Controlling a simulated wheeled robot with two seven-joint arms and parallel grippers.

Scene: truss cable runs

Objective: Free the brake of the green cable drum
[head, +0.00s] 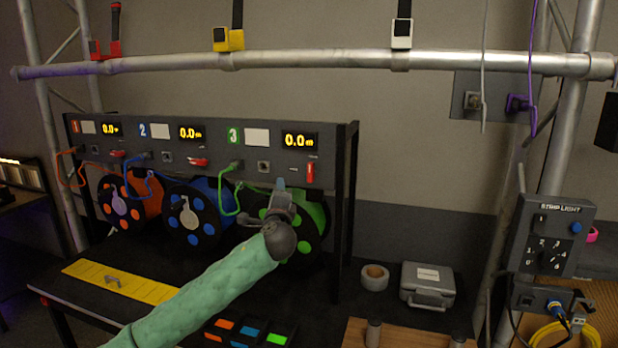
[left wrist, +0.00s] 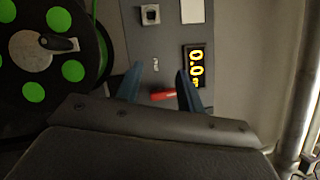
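The green cable drum (head: 312,218) sits in the rack under the panel marked 3, partly hidden by my left gripper and arm. It also shows at the left of the left wrist view (left wrist: 40,95). Its red brake lever (head: 310,172) stands upright in the head view, below the 0.0 m display. In the left wrist view the red lever (left wrist: 163,95) lies between my fingertips. My left gripper (head: 281,186) is open, its two blue-grey fingers (left wrist: 157,80) apart either side of the lever. Contact cannot be told. My right gripper is not in view.
The orange drum (head: 128,198) and blue drum (head: 190,215) stand to the left, their red levers lying roughly level. A green cable (head: 226,190) hangs from a panel socket beside my gripper. A tape roll (head: 374,277) and grey case (head: 427,286) are right of the rack.

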